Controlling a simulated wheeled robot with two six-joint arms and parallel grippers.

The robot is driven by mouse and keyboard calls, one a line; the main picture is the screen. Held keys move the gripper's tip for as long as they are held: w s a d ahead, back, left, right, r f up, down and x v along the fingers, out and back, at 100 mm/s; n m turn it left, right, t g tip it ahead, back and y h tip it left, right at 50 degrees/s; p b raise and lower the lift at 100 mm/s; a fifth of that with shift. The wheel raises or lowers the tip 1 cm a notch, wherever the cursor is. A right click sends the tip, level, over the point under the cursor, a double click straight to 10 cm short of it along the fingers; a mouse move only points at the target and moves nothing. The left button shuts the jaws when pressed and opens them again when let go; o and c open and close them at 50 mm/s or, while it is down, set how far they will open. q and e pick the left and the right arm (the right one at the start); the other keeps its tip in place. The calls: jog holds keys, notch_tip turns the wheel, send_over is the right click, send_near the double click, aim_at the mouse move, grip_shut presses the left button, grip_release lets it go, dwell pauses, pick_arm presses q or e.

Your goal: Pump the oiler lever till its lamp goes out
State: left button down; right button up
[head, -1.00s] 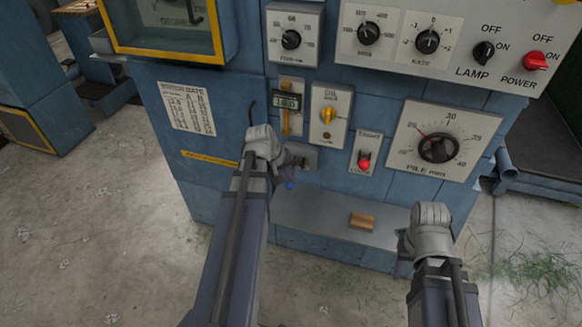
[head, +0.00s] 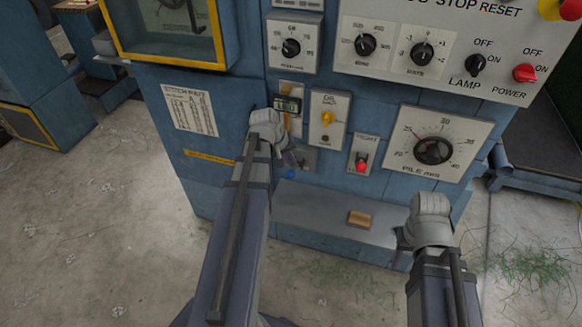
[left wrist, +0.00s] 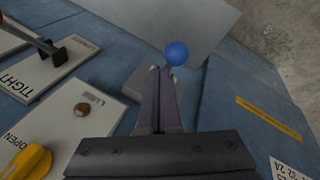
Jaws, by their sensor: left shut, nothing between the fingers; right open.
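The oiler lever's blue ball knob (head: 290,174) sticks out low on the blue machine front, just below my left gripper (head: 290,157). In the left wrist view the blue ball (left wrist: 176,53) shows just past the tips of my shut, empty left gripper (left wrist: 163,72). I cannot tell whether they touch. The lever's arm is mostly hidden behind the fingers. A small brown dome (left wrist: 82,109), perhaps the lamp, sits on the plate with the yellow knob (head: 327,119) and looks dark. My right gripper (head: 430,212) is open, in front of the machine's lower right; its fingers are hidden.
A red-tipped switch (head: 361,164) and a pile dial (head: 433,150) are to the right. A grey shelf (head: 310,212) with a wooden block (head: 361,218) juts out below. Floor at left is clear.

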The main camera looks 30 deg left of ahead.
aim_at(294, 169)
pick_arm(q)
jog(key=shift+w+r, duration=0.15)
jog(key=shift+r, duration=0.1)
jog(key=r+p, duration=0.1)
jog(key=w+r+p, duration=0.1)
jog(key=r+p, duration=0.1)
jog(key=w+r+p, duration=0.1)
jog(key=shift+a+r+p, duration=0.25)
jog(key=shift+a+p, duration=0.05)
dwell(0.3)
jog(key=shift+d, duration=0.1)
dwell(0.6)
jog(key=s+d+m+g+y, duration=0.1)
jog(key=s+d+m, duration=0.3)
jog(key=d, duration=0.6)
jog(key=s+d+m+g+y, duration=0.1)
jog(key=s+d+m+g, duration=0.1)
jog(key=s+d+m, duration=0.2)
jog(key=s+d+m+g+p, duration=0.1)
jog(key=s+d+m, duration=0.3)
jog(key=d, duration=1.2)
jog(key=s, duration=0.4)
jog(key=shift+s+d+f+y, duration=0.2)
jog(key=shift+f+y, duration=0.1)
jog(key=shift+y, duration=0.1)
jog(key=shift+a, duration=0.1)
